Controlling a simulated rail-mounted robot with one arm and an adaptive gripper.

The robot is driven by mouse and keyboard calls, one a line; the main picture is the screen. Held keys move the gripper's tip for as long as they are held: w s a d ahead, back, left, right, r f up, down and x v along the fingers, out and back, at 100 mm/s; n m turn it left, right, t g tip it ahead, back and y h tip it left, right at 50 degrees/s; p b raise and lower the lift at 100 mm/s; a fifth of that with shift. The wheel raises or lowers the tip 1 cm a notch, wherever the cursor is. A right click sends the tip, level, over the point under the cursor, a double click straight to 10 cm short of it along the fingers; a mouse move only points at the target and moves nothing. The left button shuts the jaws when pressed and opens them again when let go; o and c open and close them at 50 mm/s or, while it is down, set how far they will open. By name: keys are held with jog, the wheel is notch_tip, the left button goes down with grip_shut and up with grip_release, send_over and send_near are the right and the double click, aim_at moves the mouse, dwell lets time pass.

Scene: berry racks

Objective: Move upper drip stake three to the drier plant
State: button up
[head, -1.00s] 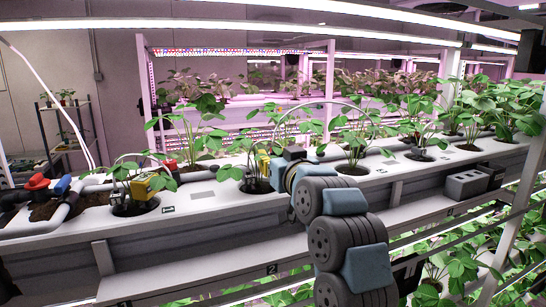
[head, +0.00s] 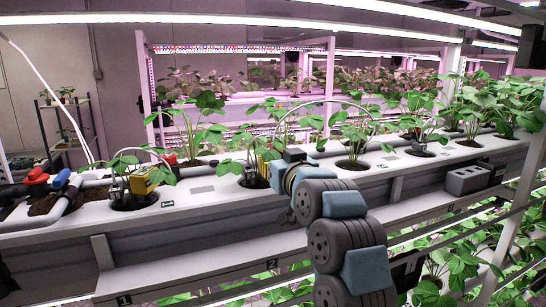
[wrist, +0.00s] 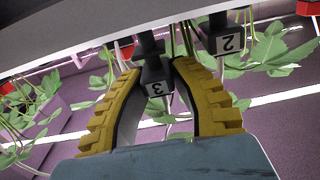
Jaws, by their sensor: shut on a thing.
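Drip stake three, a dark stake with a "3" tag (wrist: 157,88), stands between the yellow fingers of my gripper (wrist: 156,68) in the wrist view. The fingers are shut on it. A second dark stake with a "2" tag (wrist: 228,43) is just to the right, apart from the fingers. In the head view my gripper (head: 265,165) is low at a strawberry plant (head: 240,168) in the upper trough (head: 205,212). The arm and leaves hide the stake there. A thin tube (head: 322,101) arches from near my gripper to the right. I cannot tell which plant is drier.
Another plant (head: 118,180) with a yellow block (head: 145,182) stands at the left. Several plants line the trough to the right. Red and blue valves (head: 37,176) sit at the left end. More plants grow on a lower level.

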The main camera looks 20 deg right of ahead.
jog(key=shift+f+b, duration=0.45)
jog(key=shift+f, duration=0.4)
jog(key=o, duration=1.3)
jog(key=shift+r, duration=0.1)
jog(key=shift+r+p, duration=0.5)
jog(key=shift+r, duration=2.45)
